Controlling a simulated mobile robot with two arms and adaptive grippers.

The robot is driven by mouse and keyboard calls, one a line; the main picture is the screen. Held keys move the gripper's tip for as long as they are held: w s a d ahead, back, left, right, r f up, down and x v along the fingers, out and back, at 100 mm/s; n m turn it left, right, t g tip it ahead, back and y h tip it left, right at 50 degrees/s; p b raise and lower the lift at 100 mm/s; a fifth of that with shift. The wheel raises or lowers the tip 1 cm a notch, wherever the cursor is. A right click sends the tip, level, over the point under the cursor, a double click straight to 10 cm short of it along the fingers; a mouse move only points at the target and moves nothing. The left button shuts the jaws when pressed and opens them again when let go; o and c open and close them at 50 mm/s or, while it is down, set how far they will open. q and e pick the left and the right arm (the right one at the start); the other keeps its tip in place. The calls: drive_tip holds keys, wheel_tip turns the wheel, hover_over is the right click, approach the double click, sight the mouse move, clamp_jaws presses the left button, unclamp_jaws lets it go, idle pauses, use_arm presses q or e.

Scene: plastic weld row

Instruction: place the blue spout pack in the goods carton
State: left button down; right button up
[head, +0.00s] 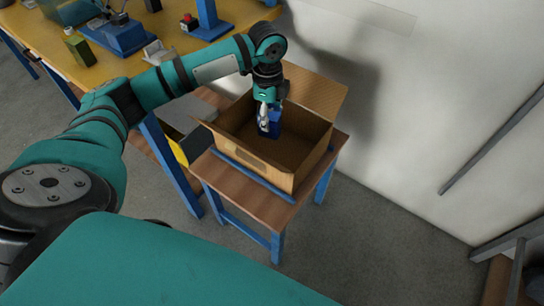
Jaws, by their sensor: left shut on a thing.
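The blue spout pack (270,129) hangs below my left gripper (269,107), which is shut on it. Both are over the open goods carton (284,181), and the pack shows against the carton's inside. I cannot tell whether it touches the carton's floor. The carton is brown cardboard with its flaps spread. It stands on a small wooden table with blue legs (247,189). The gripper hides part of the pack's top. My right gripper is not in view.
A yellow-topped workbench (84,77) with blue fixtures stands at the upper left, with a green box (79,50) on it. A pale wall (430,110) rises behind the carton. Grey floor is clear to the right of the small table.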

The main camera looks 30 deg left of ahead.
use_arm(q)
drive_tip(key=f+m, duration=0.1)
drive_tip(key=w+a+f+m+b, duration=0.1)
drive_tip(key=f, duration=0.1)
drive_tip(key=a+f+b, duration=0.1)
drive_tip(key=f, duration=0.1)
drive_tip(key=shift+w+a+f+m, duration=0.15)
drive_tip(key=shift+w+a+m, duration=0.1)
drive_tip(key=shift+m, duration=0.15)
wheel_tip(320, 180, down, 10)
drive_tip(key=b, duration=0.3)
drive_tip(key=shift+a, duration=0.15)
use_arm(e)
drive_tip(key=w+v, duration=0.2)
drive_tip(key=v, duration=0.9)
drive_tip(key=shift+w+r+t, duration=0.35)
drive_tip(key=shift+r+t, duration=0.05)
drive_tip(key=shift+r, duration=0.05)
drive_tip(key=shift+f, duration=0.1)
use_arm(q)
drive_tip(key=c, duration=0.8)
unclamp_jaws()
drive_tip(key=shift+f, duration=0.1)
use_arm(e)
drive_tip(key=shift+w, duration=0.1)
